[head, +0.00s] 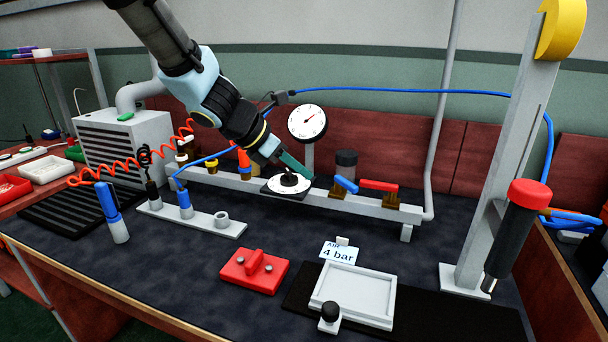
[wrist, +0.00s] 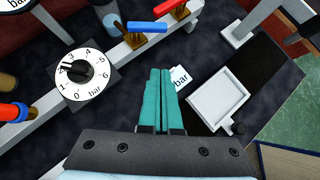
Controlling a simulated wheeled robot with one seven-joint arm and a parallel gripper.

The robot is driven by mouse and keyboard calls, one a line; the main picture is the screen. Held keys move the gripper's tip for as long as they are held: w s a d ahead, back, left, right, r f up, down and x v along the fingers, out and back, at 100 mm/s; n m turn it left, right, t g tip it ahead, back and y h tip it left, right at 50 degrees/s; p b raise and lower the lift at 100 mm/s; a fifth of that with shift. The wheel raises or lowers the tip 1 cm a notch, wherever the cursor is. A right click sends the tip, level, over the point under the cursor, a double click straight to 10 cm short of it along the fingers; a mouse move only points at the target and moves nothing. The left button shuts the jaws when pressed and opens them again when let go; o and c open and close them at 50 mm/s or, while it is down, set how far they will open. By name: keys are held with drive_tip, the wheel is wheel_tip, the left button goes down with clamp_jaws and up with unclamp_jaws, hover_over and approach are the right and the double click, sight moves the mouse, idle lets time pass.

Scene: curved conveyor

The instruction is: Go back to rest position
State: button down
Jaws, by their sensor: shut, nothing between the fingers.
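My gripper (head: 298,168) is at the right edge of the white round dial with a black knob (head: 288,182) on the grey rail. In the wrist view the teal fingers of my gripper (wrist: 161,75) lie together with nothing between them. There the dial (wrist: 82,74) is to the left, apart from the fingers, with numbers and "bar" on it. The fingertips point over the dark bench top, in front of the rail. In the head view the arm reaches in from the upper left.
A blue lever (head: 345,185) and a red lever (head: 379,185) stand on the rail (head: 330,197). A pressure gauge (head: 307,122) is behind. A red block (head: 254,271), a "4 bar" card (head: 339,254) and a white tray (head: 385,296) lie in front. A coiled red hose (head: 115,172) hangs left.

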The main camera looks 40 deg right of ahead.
drive_tip(key=shift+a+r, duration=0.15)
drive_tip(key=w+a+f+m+t+y+p, duration=0.1)
drive_tip(key=a+m+y, duration=0.3)
drive_tip(key=a, duration=1.7)
drive_tip(key=w+a+f+m+t+y+p, duration=0.1)
drive_tip(key=w+a+m+y, duration=0.3)
drive_tip(key=a+m, duration=0.9)
drive_tip(key=a+t+p, duration=0.1)
drive_tip(key=a, duration=0.8)
drive_tip(key=shift+a+f+y, duration=0.2)
drive_tip(key=shift+f+y, duration=0.1)
drive_tip(key=shift+f, duration=0.05)
